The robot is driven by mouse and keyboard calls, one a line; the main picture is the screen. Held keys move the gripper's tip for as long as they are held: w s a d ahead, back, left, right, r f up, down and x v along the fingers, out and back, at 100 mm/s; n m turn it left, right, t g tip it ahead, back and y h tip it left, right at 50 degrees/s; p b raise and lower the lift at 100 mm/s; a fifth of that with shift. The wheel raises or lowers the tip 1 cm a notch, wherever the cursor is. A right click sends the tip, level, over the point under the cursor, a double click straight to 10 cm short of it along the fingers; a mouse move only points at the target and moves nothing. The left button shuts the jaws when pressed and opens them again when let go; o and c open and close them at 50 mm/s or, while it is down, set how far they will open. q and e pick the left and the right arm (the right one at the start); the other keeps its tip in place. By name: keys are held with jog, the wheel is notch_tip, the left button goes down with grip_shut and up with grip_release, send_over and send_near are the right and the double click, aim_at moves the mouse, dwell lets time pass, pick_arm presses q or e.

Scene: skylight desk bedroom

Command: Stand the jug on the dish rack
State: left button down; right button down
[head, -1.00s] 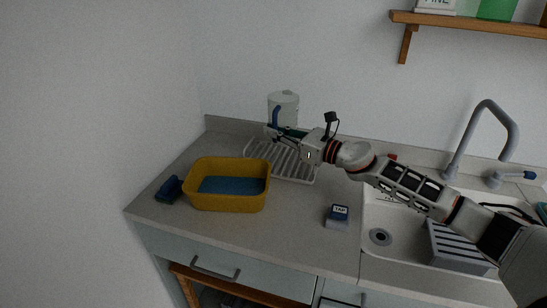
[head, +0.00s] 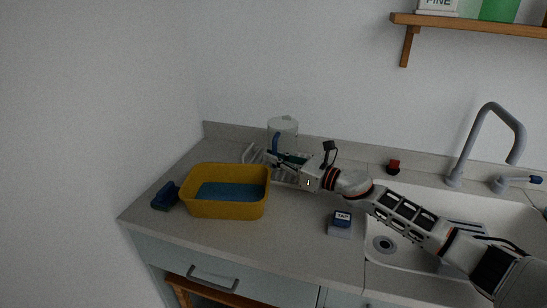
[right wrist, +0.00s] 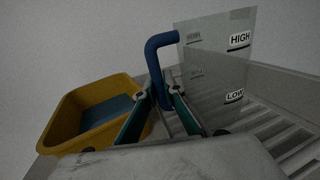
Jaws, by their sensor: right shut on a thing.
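The jug (head: 283,126) is pale and see-through with a blue handle. It looks upright above the dish rack (head: 250,153) at the back of the counter. In the right wrist view the jug (right wrist: 215,75) shows HIGH and LOW marks, with the rack's slats (right wrist: 275,127) below and beside it. My right gripper (head: 275,156) is shut on the jug's blue handle (right wrist: 158,52), low down. The arm and gripper hide the jug's base in the head view, so I cannot tell whether it touches the rack. My left gripper is not in view.
A yellow basin (head: 228,207) with a blue bottom stands front left of the rack. A blue brush-like item (head: 165,196) lies left of it. A small TAP-labelled block (head: 341,224) sits before the sink (head: 400,262). A red-topped item (head: 393,167) stands at the back.

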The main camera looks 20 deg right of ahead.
jog(key=c, duration=2.2)
grip_release()
jog(key=shift+f, duration=0.1)
jog(key=shift+o, duration=0.2)
jog(key=shift+r, duration=0.2)
jog(key=shift+s+d+f, duration=0.1)
jog(key=shift+s+d, duration=0.1)
jog(key=b+v, duration=0.1)
jog(key=v, duration=0.9)
jog(key=shift+s+d+f, duration=0.1)
jog(key=shift+s, duration=0.05)
jog(key=shift+s+d, duration=0.35)
jog(key=shift+s, duration=0.1)
